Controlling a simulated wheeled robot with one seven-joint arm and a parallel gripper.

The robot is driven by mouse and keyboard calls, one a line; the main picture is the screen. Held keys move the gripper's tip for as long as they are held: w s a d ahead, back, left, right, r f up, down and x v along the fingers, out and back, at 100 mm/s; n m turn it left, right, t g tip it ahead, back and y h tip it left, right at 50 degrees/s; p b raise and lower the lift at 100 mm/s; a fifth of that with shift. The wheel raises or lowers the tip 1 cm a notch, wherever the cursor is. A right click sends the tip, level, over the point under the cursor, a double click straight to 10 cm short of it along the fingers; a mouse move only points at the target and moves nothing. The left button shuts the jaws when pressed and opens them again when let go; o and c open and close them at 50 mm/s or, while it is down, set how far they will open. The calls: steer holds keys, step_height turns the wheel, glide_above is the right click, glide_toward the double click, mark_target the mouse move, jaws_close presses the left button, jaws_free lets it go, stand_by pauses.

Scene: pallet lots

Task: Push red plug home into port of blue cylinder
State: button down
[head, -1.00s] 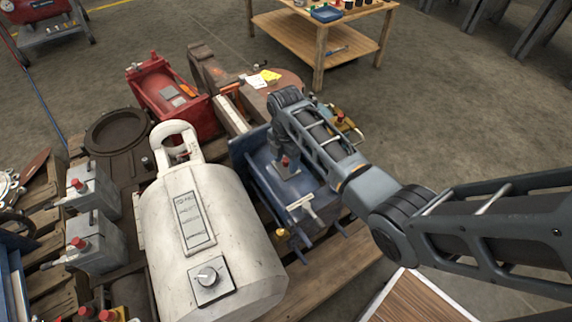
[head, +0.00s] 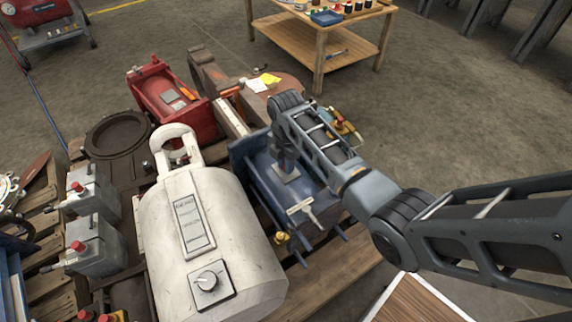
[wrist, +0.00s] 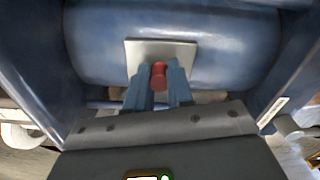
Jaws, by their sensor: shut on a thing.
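The blue cylinder (head: 262,180) lies on the pallet to the right of the white tank in the head view. In the wrist view its curved blue body (wrist: 235,50) fills the upper part, with a pale square port plate (wrist: 135,52) on it. My gripper (wrist: 158,82) is shut on the red plug (wrist: 158,70), whose round red end shows between the fingertips. The plug is in front of the lower middle of the plate. The port itself is hidden, and I cannot tell how deep the plug sits. In the head view, my arm largely hides the plug.
A white tank (head: 215,225) with a knob stands close on the left. A white T-shaped handle (head: 300,210) and a yellow fitting (head: 281,238) are at the cylinder's near side. A red housing (head: 165,95) lies behind. Blue side walls flank my gripper in the wrist view.

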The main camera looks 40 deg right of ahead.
steer(key=shift+r, duration=0.1)
steer(key=shift+r+p, duration=0.35)
steer(key=shift+r, duration=0.2)
steer(key=r+p, duration=0.2)
steer(key=r, duration=0.1)
steer(key=shift+s+d+r, duration=0.1)
steer(key=shift+s+r, duration=0.2)
steer(key=shift+s, duration=0.05)
steer(key=s+d+r+p, duration=0.3)
steer(key=s+r, duration=0.3)
steer(key=s, duration=0.4)
steer(key=shift+s+d+p, duration=0.15)
steer(key=shift+d+p, duration=0.1)
steer(key=shift+p, duration=0.3)
steer(key=shift+r, duration=0.1)
steer(key=s+p, duration=0.1)
steer(key=p, duration=0.3)
steer(key=s+a+p, duration=0.1)
steer(key=s+p, duration=0.1)
steer(key=p, duration=0.2)
steer(key=s+p, duration=0.2)
steer(key=p, duration=0.2)
steer(key=shift+s+a+r+p, duration=0.2)
steer(key=shift+a+r+p, duration=0.05)
steer(key=shift+a+p, duration=0.1)
